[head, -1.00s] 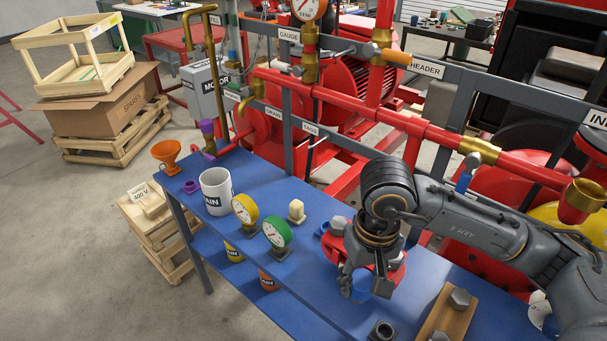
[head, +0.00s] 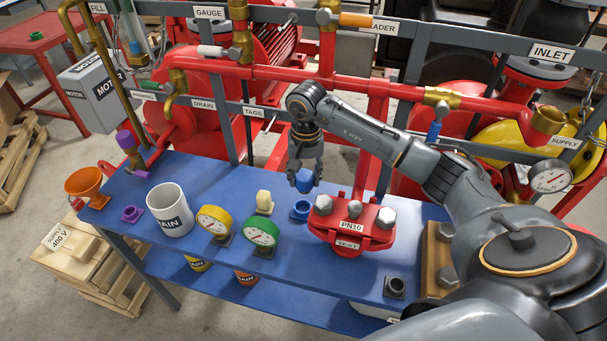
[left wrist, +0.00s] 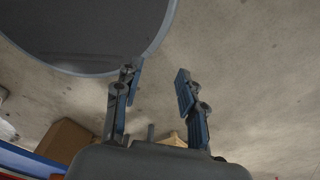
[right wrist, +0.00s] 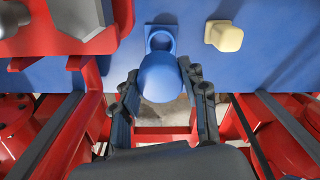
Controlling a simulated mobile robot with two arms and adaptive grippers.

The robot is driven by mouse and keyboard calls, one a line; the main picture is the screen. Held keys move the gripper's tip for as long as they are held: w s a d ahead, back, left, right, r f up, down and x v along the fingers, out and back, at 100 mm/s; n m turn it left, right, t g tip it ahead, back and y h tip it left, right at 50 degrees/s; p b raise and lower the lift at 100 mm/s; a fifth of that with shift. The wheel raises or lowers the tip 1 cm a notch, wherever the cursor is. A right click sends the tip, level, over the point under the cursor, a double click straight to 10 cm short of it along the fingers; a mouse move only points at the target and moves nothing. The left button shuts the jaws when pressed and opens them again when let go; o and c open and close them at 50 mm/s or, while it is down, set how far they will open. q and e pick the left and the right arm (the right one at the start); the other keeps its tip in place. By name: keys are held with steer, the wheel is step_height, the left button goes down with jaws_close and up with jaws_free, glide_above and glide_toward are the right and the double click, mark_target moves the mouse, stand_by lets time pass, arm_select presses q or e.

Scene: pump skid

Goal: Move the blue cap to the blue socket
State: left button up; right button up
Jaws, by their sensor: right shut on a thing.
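The blue cap (head: 304,181) is between the fingers of my right gripper (head: 305,172), which is shut on it and points down. My left gripper (left wrist: 157,95) is open and empty over the floor in the left wrist view.
The red PN10 flange (head: 350,228) with grey bolts stands right of the socket. A cream plug (head: 264,201), green gauge (head: 262,233), yellow gauge (head: 214,221) and white mug (head: 170,209) stand to the left. Red pipes (head: 300,80) run behind the bench.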

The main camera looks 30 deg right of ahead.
steer(key=shift+w+a+f, duration=0.1)
steer(key=shift+a+f, duration=0.1)
steer(key=shift+f, duration=0.3)
steer(key=shift+f+b, duration=0.65)
steer(key=shift+f, duration=0.1)
steer(key=shift+f+b, duration=0.75)
steer(key=shift+f, duration=0.75)
steer(key=shift+r, duration=0.15)
arm_select(q)
steer(key=f, duration=0.1)
steer(key=w+a+f, duration=0.1)
steer(key=shift+w+a+f, duration=0.1)
steer(key=shift+a+f, duration=0.1)
steer(key=shift+f, duration=0.1)
steer(key=shift+d+f, duration=0.1)
steer(key=shift+f, duration=0.2)
steer(key=shift+f+b, duration=0.3)
steer(key=shift+b, duration=0.15)
steer(key=shift+f+b, duration=1.8)
arm_select(e)
steer(key=shift+f, duration=1.8)
